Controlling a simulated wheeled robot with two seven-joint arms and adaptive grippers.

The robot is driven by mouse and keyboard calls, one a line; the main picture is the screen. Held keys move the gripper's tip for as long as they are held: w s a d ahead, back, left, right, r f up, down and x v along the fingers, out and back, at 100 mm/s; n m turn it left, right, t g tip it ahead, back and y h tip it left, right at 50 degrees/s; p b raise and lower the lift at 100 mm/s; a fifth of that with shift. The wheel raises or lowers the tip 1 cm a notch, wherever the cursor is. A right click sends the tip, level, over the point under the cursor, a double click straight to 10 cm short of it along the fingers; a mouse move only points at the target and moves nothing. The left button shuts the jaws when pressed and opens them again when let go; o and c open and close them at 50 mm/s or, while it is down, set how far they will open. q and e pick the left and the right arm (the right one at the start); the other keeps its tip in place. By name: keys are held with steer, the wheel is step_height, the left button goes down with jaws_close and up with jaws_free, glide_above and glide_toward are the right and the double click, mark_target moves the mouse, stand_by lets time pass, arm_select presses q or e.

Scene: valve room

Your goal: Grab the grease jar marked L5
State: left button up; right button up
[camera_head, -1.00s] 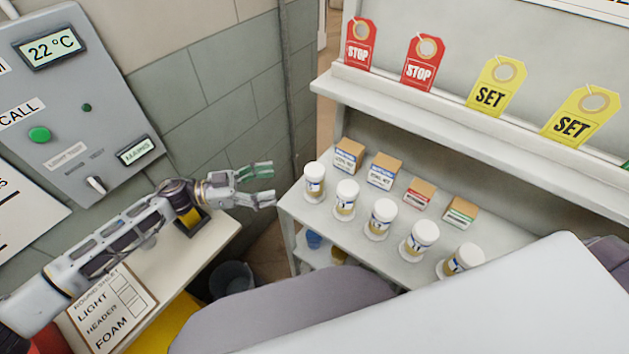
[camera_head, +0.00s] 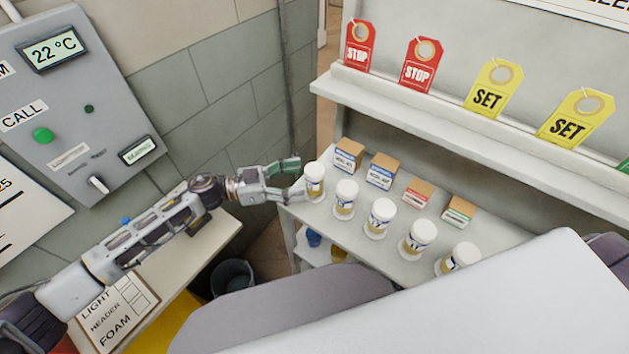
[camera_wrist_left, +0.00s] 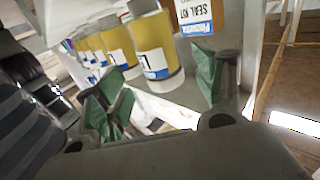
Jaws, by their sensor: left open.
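Several grease jars with white lids, yellowish bodies and white-blue labels stand in a slanting row on the shelf. The leftmost jar (camera_head: 314,181) is closest to my left gripper (camera_head: 294,179), which is open, its fingertips just to the left of that jar. In the left wrist view this jar (camera_wrist_left: 153,48) stands ahead, between and beyond the green-padded fingers of my gripper (camera_wrist_left: 160,95); nothing is held. Other jars are the second (camera_head: 346,199), third (camera_head: 380,218), fourth (camera_head: 417,237) and rightmost (camera_head: 460,258). Their label marks are too small to read, so I cannot tell which is L5.
Small boxes (camera_head: 381,171) stand behind the jars on the grey shelf (camera_head: 330,222). An upper ledge holds red STOP tags (camera_head: 422,65) and yellow SET tags (camera_head: 493,87). A control panel (camera_head: 75,95) is at left. A bucket (camera_head: 232,276) stands below.

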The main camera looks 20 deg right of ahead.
mark_target(307, 177)
arm_select(q)
steer(key=shift+d, duration=0.15)
steer(key=shift+s+d+r+p, duration=0.1)
steer(key=shift+d+p, duration=0.35)
steer(key=shift+d, duration=0.95)
steer(key=shift+s+d, duration=0.15)
steer(key=shift+d, duration=0.9)
steer(key=shift+c, duration=0.4)
steer(key=c, duration=1.2)
